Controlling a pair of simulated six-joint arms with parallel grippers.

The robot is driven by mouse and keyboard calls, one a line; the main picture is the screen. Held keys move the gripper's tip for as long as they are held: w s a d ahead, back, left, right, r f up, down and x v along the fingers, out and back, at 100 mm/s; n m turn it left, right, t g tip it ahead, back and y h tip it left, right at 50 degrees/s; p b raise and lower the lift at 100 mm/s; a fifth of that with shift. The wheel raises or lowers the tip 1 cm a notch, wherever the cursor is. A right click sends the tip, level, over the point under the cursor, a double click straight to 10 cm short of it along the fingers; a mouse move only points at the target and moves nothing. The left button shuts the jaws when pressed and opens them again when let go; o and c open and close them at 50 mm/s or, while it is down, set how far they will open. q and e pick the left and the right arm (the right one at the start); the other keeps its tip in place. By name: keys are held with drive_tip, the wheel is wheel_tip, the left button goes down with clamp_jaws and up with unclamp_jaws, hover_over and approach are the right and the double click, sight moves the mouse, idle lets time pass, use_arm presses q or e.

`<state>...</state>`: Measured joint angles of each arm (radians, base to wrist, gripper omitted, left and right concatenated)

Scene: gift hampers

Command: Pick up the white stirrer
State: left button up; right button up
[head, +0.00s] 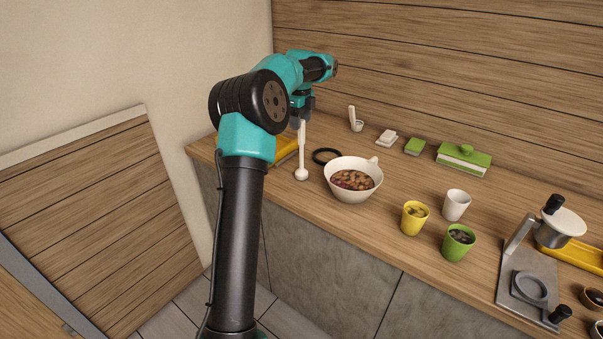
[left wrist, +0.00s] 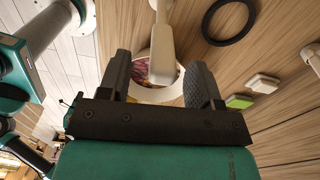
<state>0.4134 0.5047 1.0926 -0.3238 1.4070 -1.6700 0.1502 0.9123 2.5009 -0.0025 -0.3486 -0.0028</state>
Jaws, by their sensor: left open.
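The white stirrer (head: 302,152) is on the wooden counter left of the white bowl in the head view, its round end low and its handle rising toward my left gripper. My left gripper (head: 301,108) is open at the top of the handle. In the left wrist view the stirrer handle (left wrist: 162,45) shows between the two spread fingers of my left gripper (left wrist: 160,82), with gaps on both sides. I cannot tell how deep the handle sits between the fingers. My right gripper is not in view.
The white bowl (head: 364,167) of brown and reddish pieces stands close to the right, with a black ring (head: 326,156) behind. A yellow cup (head: 414,218), green cup (head: 457,243) and white cup (head: 455,205) stand further right. A yellow tray (head: 285,148) lies behind my arm.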

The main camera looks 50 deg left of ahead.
use_arm(q)
wheel_tip(320, 180, down, 4)
drive_tip(key=shift+w+a+f, duration=0.1)
drive_tip(key=shift+w, duration=0.05)
idle(0.5)
clamp_jaws()
idle(0.3)
drive_tip(key=shift+r, duration=0.25)
drive_tip(key=shift+r, duration=1.55)
drive_tip(key=s+d+r, duration=0.1)
drive_tip(key=s+d, duration=0.9)
drive_tip(key=d, duration=0.2)
drive_tip(key=shift+s+r, duration=0.25)
drive_tip(key=shift+s, duration=0.05)
drive_tip(key=shift+d, duration=0.1)
